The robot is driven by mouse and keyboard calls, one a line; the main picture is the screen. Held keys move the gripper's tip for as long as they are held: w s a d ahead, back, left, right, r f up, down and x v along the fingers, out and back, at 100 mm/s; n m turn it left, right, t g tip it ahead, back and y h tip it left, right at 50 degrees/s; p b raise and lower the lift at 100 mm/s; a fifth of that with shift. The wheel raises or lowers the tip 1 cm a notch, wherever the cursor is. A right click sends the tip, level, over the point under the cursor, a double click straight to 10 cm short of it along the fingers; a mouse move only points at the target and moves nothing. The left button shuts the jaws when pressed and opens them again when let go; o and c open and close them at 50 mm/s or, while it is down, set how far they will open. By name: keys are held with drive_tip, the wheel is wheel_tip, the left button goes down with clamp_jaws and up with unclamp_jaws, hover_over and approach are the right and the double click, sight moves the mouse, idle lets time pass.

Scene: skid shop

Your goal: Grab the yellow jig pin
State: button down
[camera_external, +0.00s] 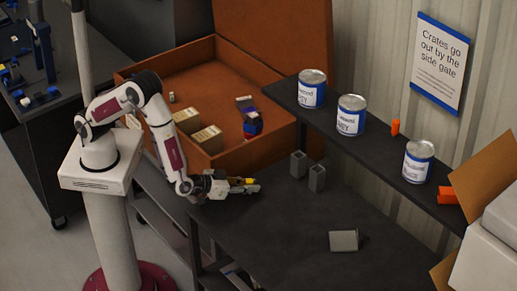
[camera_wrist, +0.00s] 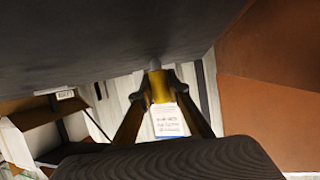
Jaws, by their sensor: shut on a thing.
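The yellow jig pin (camera_wrist: 159,88) is between the fingertips of my gripper (camera_wrist: 156,86) in the wrist view. It has a grey tip. In the external view the pin (camera_external: 246,181) shows as a small yellow bit at the end of my gripper (camera_external: 248,186), low near the left part of the dark bench. My gripper is shut on it. The fingers hide part of the pin. I cannot tell from these views whether the pin touches the bench.
Two grey blocks (camera_external: 307,171) stand on the dark bench (camera_external: 270,235), and another grey part (camera_external: 344,241) lies nearer the front. An open brown crate (camera_external: 275,155) with boxes is behind my arm. Cans (camera_external: 351,115) stand on the back shelf. The bench's middle is clear.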

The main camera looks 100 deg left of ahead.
sight(250, 180)
drive_tip(key=shift+r, duration=4.95)
